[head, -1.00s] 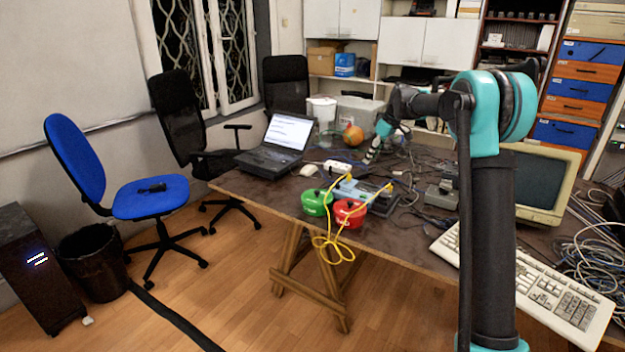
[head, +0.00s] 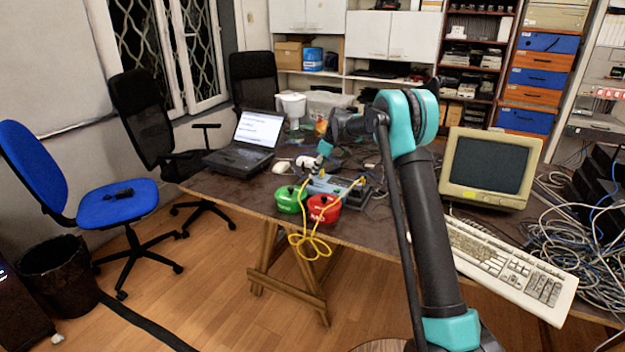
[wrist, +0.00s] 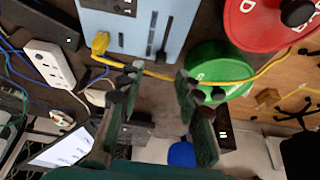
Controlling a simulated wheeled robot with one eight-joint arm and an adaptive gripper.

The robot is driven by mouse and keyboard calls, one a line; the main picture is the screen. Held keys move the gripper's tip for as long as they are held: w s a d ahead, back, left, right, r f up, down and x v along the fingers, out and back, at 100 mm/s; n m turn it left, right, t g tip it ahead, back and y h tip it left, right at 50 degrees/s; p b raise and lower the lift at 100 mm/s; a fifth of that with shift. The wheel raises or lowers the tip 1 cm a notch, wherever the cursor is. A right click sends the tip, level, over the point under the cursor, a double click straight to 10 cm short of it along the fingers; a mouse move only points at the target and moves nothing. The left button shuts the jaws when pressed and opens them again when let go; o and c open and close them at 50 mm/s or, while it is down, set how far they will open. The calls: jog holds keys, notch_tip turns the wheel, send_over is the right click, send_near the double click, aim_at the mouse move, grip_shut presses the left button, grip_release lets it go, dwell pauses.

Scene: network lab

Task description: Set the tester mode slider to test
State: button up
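The tester is a light blue box (wrist: 140,22) at the top of the wrist view, with dark narrow slots and a dark knob on its face. I cannot read its markings or the slider's position. A yellow cable (wrist: 157,74) has its plug at the box's left edge and runs past the fingertips. In the head view the box (head: 324,187) sits on the table behind two pots, partly hidden by cable and arm. My gripper (wrist: 160,84) is open and empty, its fingertips just below the box in the wrist view. It also shows, small, in the head view (head: 313,175).
A white power strip (wrist: 48,63), laptop (head: 250,145), monitor (head: 490,168) and keyboard (head: 500,262) surround the work area. Loose cables lie at right.

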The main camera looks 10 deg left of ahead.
aim_at(311, 182)
jog(key=shift+x, duration=2.4)
grip_shut()
